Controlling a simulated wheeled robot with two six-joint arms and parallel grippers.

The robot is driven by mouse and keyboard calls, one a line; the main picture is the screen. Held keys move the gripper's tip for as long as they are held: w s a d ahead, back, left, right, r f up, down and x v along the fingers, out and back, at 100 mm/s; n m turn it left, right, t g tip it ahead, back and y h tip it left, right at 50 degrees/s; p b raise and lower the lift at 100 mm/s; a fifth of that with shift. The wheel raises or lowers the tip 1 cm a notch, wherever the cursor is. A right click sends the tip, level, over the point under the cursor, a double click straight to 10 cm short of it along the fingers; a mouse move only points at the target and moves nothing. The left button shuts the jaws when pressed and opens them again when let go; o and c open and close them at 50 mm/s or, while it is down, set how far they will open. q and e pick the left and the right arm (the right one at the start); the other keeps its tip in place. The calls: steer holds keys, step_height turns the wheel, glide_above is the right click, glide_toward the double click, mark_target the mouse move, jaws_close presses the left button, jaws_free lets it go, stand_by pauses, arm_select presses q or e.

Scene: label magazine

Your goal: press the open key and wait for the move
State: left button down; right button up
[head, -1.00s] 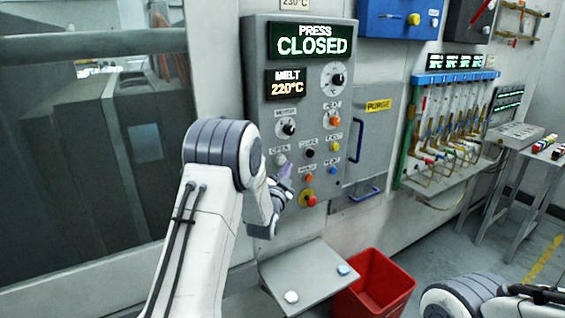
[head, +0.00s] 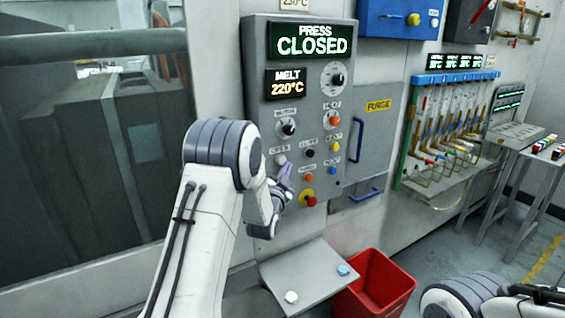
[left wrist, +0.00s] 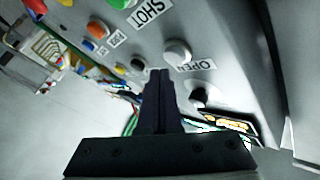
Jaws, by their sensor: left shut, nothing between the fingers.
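The open key (head: 281,160) is a pale round button under its OPEN label on the grey control panel (head: 256,60). It also shows in the left wrist view (left wrist: 177,52). The panel display (head: 311,41) reads PRESS CLOSED. My left gripper (head: 286,170) is shut and empty, just below and right of the open key in the head view. In the left wrist view its fingertips (left wrist: 160,75) lie close beside the key; I cannot tell whether they touch it. My right gripper is not in view.
Near the fingers are a dark key (head: 310,153), an orange button (head: 309,178) and a red knob on yellow (head: 310,200). Below, a sloped shelf (head: 310,270) holds small pale pieces. A red bin (head: 375,285) stands beside it. The large window (head: 90,170) is at left.

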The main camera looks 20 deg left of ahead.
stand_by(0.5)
arm_select(q)
steer(key=shift+w+a+b, duration=0.25)
steer(key=shift+a+b, duration=0.1)
steer(key=shift+b, duration=0.05)
